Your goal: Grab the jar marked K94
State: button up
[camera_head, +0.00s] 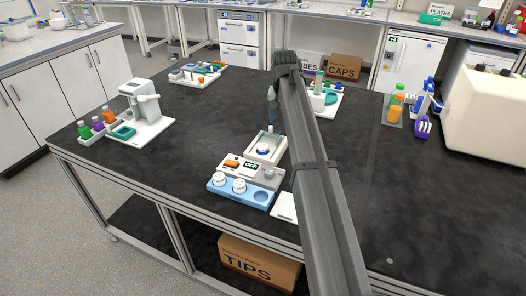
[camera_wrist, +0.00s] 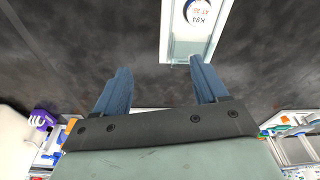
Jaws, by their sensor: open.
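A white round-lidded jar (camera_wrist: 200,12) shows at the top edge of the wrist view, partly cut off. Its upside-down label appears to read K94. It sits in a white rectangular tray (camera_wrist: 182,50). In the head view, a jar (camera_head: 263,150) sits in the white tray (camera_head: 277,157) at the centre of the bench. My gripper (camera_head: 272,96) is above and beyond this tray. In the wrist view its two blue fingers (camera_wrist: 160,78) are apart with nothing between them, and the jar is ahead, to the right.
A blue rack (camera_head: 217,190) with two white-lidded jars and an empty round slot stands in front of a device with a small display (camera_head: 251,164). A white balance-like machine (camera_head: 146,108) stands left. Tube racks and a cream box (camera_head: 480,110) stand right.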

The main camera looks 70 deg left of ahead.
jog(key=n, duration=0.1)
send_over(263, 146)
jog(key=d, duration=0.2)
jog(key=s, duration=0.1)
jog(key=f, duration=0.4)
jog(key=a+f, duration=0.1)
jog(key=f, duration=0.3)
jog(key=a+f, duration=0.1)
jog(key=f, duration=0.4)
jog(key=shift+w, duration=0.4)
jog(key=shift+c, duration=0.5)
jog(key=c, duration=1)
